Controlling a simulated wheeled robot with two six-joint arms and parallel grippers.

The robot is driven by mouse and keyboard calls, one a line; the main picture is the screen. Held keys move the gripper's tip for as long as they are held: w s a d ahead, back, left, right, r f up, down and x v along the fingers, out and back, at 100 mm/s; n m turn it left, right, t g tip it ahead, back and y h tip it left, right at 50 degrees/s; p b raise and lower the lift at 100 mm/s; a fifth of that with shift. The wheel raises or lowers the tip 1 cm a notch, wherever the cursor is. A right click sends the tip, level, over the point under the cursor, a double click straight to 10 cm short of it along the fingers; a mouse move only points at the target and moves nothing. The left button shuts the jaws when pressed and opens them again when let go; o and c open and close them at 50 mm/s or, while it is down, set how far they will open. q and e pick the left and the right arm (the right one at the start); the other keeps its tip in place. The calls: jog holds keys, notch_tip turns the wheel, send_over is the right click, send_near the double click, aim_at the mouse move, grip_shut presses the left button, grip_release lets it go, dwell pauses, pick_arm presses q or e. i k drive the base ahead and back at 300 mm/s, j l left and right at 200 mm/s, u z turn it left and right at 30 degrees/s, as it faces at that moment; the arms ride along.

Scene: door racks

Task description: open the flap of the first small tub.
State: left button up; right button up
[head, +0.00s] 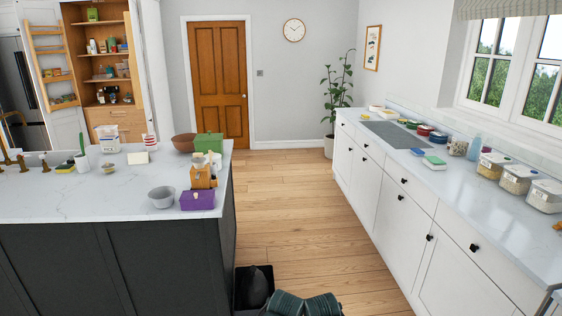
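Three clear lidded tubs stand in a row on the right counter: one with pale contents (490,169), a middle one (516,183) and a nearer one (543,200). A smaller clear tub with a pale lid (108,145) stands on the island at the left. Which of these is the first small tub I cannot tell. All their lids look shut from here, but the flaps are too small to make out. Neither of my grippers shows in the head view.
The right counter (465,190) also holds several small round pots and a blue bottle (474,147). The island (100,195) holds a purple box (197,200), a grey bowl (161,197) and a green box (208,143). Open wooden floor (290,210) lies between them.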

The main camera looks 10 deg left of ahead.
aim_at(108, 138)
jog(key=i+l+z, duration=0.3)
jog(key=i, duration=0.65)
jog(key=i+j+z, duration=0.1)
jog(key=i+z, duration=0.2)
jog(key=i, duration=0.6)
jog(key=i+j+u, duration=0.1)
jog(key=i+u, duration=0.2)
jog(key=i, duration=0.35)
jog(key=i+u, duration=0.3)
jog(key=i, duration=0.3)
jog(key=i+l+u, duration=0.2)
jog(key=i+u, duration=0.15)
jog(key=i, duration=0.3)
jog(key=i+l+u, duration=0.1)
jog(key=i, duration=1.7)
jog(key=i+u, duration=0.45)
jog(key=i+l+u, duration=0.75)
jog(key=i+u, duration=0.2)
jog(key=i+l+u, duration=0.25)
jog(key=u, duration=0.25)
jog(key=i+l+u, duration=0.2)
jog(key=l+u, duration=0.3)
jog(key=i+l+u, duration=0.15)
jog(key=l+u, duration=0.2)
jog(key=u, duration=0.15)
jog(key=l+u, duration=1.2)
jog(key=l, duration=0.2)
jog(key=l+u, duration=0.35)
jog(key=k+l, duration=0.05)
jog(key=l, duration=0.05)
